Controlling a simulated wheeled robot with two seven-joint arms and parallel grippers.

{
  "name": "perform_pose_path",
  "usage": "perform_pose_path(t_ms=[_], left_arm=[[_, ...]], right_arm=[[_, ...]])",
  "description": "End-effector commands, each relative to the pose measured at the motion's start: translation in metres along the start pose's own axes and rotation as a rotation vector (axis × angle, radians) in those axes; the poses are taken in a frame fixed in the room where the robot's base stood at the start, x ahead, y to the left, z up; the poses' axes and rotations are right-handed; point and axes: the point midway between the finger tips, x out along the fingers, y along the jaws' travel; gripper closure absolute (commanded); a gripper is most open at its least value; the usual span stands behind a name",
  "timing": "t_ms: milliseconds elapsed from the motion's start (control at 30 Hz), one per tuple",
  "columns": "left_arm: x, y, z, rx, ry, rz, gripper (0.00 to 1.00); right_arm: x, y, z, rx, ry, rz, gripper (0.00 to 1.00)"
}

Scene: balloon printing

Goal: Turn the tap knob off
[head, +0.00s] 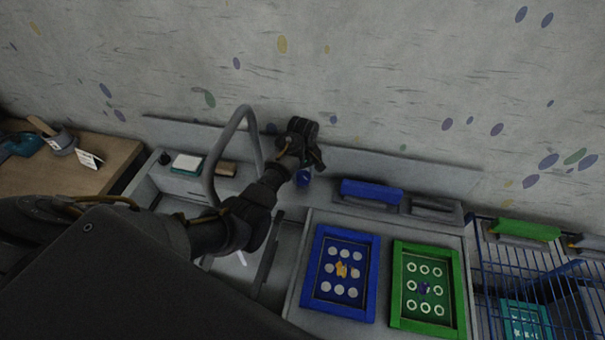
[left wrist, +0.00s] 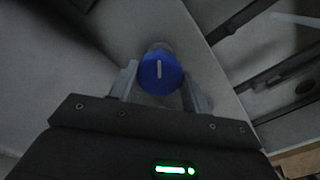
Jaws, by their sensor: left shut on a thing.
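The tap knob (left wrist: 161,73) is round and blue with a white line on its face. In the left wrist view the line stands upright. The knob also shows in the head view (head: 303,179), below the gripper at the back of the sink. My left gripper (left wrist: 160,88) has one finger on each side of the knob and is shut on it. The grey curved tap (head: 212,165) rises from the sink counter left of the gripper. In the head view a pale streak (head: 242,258) shows over the sink (head: 285,262). My right gripper is not in view.
A blue frame (head: 318,262) and a green frame (head: 398,290) lie on the counter right of the sink. A blue wire basket (head: 490,275) stands at the far right. The wall is close behind the gripper.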

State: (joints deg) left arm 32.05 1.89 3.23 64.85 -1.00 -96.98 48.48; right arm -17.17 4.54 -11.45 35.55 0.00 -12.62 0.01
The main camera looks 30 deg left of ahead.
Motion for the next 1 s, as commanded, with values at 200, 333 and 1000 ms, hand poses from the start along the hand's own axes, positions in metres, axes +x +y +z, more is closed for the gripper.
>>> perform_pose_path(t_ms=[200,333,1000], left_arm=[[0.0003,-0.0001,-0.0004,0.065,0.001,0.001,0.75],[0.0003,-0.0002,-0.0005,0.147,0.001,0.001,0.75],[-0.0001,0.0001,-0.0008,0.722,0.002,0.001,0.75]], right_arm=[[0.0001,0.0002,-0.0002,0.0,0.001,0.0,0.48],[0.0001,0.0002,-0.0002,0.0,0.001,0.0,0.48],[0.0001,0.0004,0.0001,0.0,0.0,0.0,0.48]])
